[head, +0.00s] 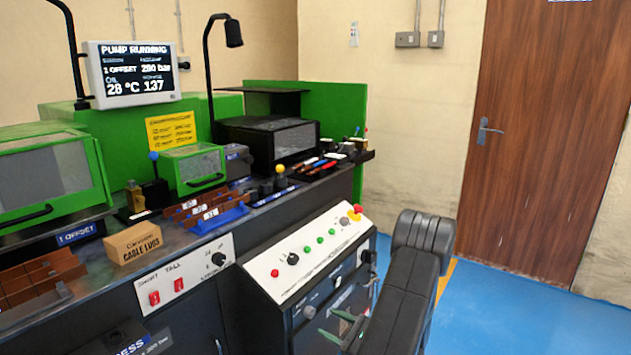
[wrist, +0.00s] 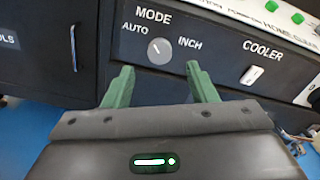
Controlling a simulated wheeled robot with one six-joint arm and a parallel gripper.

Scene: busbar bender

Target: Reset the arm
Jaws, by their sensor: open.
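My arm reaches in from the lower right of the head view. My gripper (head: 346,328) is low in front of the control console, its green fingers partly hidden by my arm. In the wrist view my gripper (wrist: 161,85) shows two green fingers spread apart with nothing between them. The fingers point at the console's front panel, below the MODE knob (wrist: 159,51) marked AUTO and INCH. The knob's pointer leans to the upper left. The white COOLER switch (wrist: 252,75) is to the right of the fingers.
The console top (head: 310,250) carries several buttons and a red emergency stop (head: 355,213). A cardboard cable lugs box (head: 133,242) stands on the bench at left. The screen (head: 133,73) reads PUMP RUNNING. Blue floor (head: 520,300) is clear toward the door (head: 545,130).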

